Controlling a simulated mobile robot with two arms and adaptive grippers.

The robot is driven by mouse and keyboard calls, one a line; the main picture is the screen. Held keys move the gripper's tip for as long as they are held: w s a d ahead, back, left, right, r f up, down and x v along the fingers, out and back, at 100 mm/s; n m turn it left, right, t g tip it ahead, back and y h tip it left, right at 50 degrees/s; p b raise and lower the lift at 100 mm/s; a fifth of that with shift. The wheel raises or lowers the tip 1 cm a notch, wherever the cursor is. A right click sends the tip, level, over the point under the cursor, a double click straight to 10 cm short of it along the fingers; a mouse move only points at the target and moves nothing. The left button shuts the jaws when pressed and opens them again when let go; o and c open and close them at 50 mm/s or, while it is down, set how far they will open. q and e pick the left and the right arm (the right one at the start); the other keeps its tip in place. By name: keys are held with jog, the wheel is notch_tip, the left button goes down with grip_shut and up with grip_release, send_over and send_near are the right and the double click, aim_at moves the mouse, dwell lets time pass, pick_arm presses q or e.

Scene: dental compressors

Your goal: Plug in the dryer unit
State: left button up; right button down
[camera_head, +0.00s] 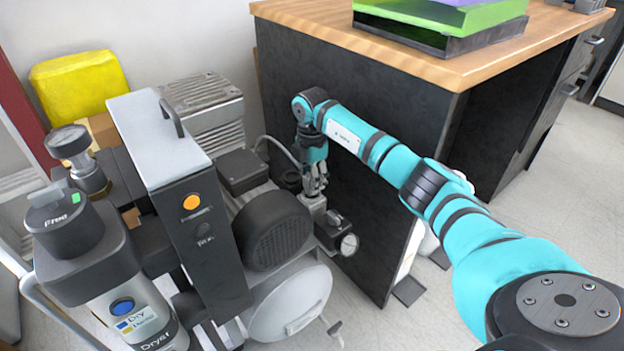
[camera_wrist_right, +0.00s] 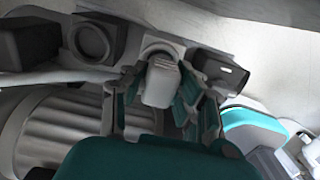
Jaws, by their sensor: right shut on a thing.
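The dryer unit (camera_head: 130,295) stands at the lower left in the head view, a grey and black cylinder with a blue button and a "Dry" label. My right gripper (camera_head: 316,190) points down between the compressor and the dark desk side. In the right wrist view my right gripper (camera_wrist_right: 158,95) is shut on a pale plug (camera_wrist_right: 160,84), one teal finger on each side. Just beyond the plug is a round grey socket (camera_wrist_right: 160,48). I cannot tell whether the plug touches or sits in it. In the head view the plug is hidden. My left gripper is not in view.
The compressor's black round motor cover (camera_head: 275,232) and silver tank (camera_head: 290,300) stand left of the gripper. A pressure gauge (camera_head: 348,244) is just below it. A wooden-topped desk (camera_head: 320,45) stands close at the right. A dark round outlet (camera_wrist_right: 92,40) flanks the socket.

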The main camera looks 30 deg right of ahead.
jog(key=shift+f, duration=0.25)
jog(key=shift+f+b, duration=0.3)
jog(key=shift+f, duration=0.45)
jog(key=c, duration=0.9)
grip_release()
jog(key=shift+r, duration=0.15)
notch_tip(320, 180, up, 12)
jog(key=shift+f, duration=0.1)
